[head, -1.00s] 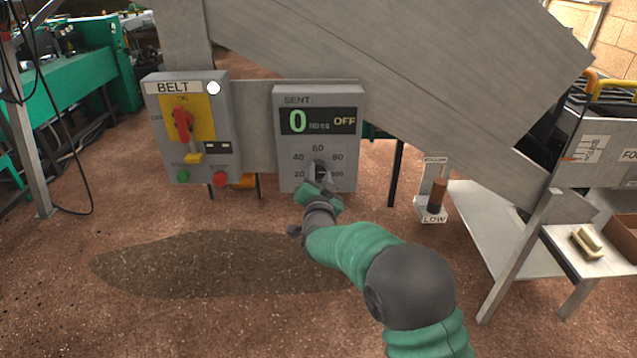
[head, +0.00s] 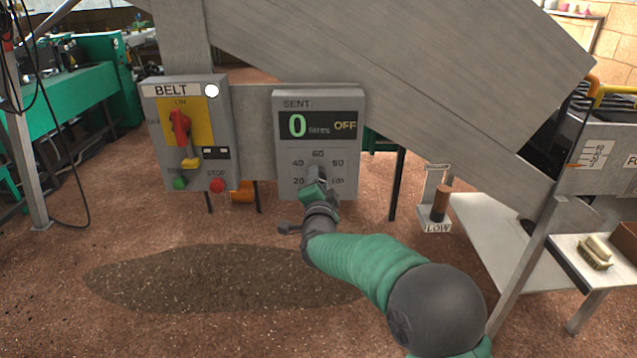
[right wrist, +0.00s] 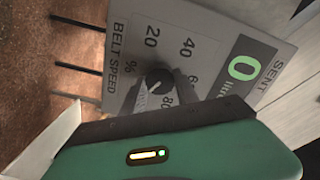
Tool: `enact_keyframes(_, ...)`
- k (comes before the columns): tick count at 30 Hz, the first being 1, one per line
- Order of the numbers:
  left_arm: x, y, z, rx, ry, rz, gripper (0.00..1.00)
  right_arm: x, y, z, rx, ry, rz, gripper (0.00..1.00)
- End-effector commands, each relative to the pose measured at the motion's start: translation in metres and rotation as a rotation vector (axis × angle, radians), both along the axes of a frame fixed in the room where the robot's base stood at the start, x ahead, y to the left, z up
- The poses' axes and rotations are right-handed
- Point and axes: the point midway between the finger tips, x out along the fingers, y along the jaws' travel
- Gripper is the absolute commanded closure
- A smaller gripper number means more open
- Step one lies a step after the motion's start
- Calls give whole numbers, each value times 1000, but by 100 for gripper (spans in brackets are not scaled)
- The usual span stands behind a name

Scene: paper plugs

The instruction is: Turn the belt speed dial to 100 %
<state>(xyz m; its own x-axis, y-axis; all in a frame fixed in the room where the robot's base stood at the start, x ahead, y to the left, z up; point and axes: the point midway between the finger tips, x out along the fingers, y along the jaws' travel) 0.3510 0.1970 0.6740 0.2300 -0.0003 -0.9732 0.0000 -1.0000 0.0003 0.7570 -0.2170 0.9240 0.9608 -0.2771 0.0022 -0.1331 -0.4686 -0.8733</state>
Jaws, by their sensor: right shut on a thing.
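The belt speed dial (right wrist: 158,78) is a dark round knob on the grey SENT panel (head: 286,152), ringed by marks from 20 upward. My right gripper (head: 316,178) is at the dial, and in the right wrist view its two fingers (right wrist: 160,92) are shut on the knob from either side. A white pointer line shows on the knob there, but the fingers partly hide it and I cannot tell its exact reading. The display (head: 320,124) above reads 0 litres and OFF. My left gripper is not in view.
The BELT box (head: 151,115) with a red switch (head: 180,127), green button and red stop button (head: 217,186) stands left of the panel. A LOW lever unit (head: 438,205) is to the right, beside a metal table (head: 485,215). Open floor lies in front.

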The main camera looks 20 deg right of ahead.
Motion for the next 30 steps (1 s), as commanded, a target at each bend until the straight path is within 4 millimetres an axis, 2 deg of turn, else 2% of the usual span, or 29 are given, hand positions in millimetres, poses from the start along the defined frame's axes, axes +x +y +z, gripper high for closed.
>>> enact_keyframes(1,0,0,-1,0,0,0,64,0,3,-8,6,16,6,100)
enact_keyframes(6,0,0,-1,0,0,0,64,0,3,-8,6,16,6,100)
enact_keyframes(7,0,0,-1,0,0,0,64,0,3,-8,6,16,6,62)
enact_keyframes(12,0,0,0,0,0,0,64,-1,2,-6,3,11,4,42)
enact_keyframes(23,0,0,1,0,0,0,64,-6,3,-1,1,4,2,42)
enact_keyframes(26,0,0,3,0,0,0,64,-22,8,0,2,4,3,42)
enact_keyframes(30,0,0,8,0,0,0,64,-60,19,1,0,4,6,42)
